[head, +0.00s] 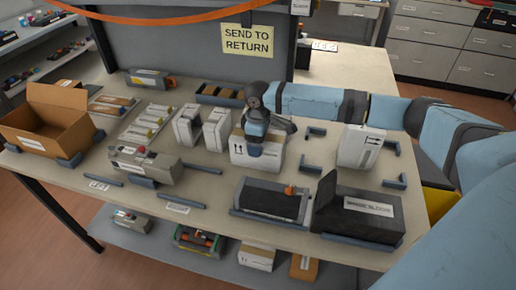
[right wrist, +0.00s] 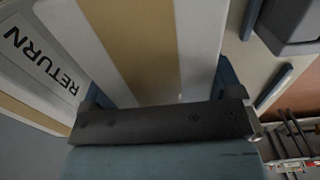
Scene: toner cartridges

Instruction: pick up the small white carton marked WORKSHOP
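No WORKSHOP marking is readable in either view. My right gripper (head: 262,145) reaches down over a white carton (head: 243,158) in the middle of the bench. In the right wrist view, a white carton with a tan tape strip (right wrist: 148,45) lies between the two fingers of my right gripper (right wrist: 160,90). The fingers sit close along its sides; whether they press on it is unclear. A white box marked RETURN (right wrist: 40,62) is beside it on the left. Two narrow white cartons (head: 187,126) (head: 216,130) stand to the left in the head view. My left gripper is not in view.
Another white carton (head: 362,147) stands right of the gripper, among grey corner brackets. Dark cartridge units (head: 358,214) (head: 268,203) occupy the front edge. An open cardboard box (head: 62,120) is at the left. A grey panel with a SEND TO RETURN sign (head: 247,40) rises behind.

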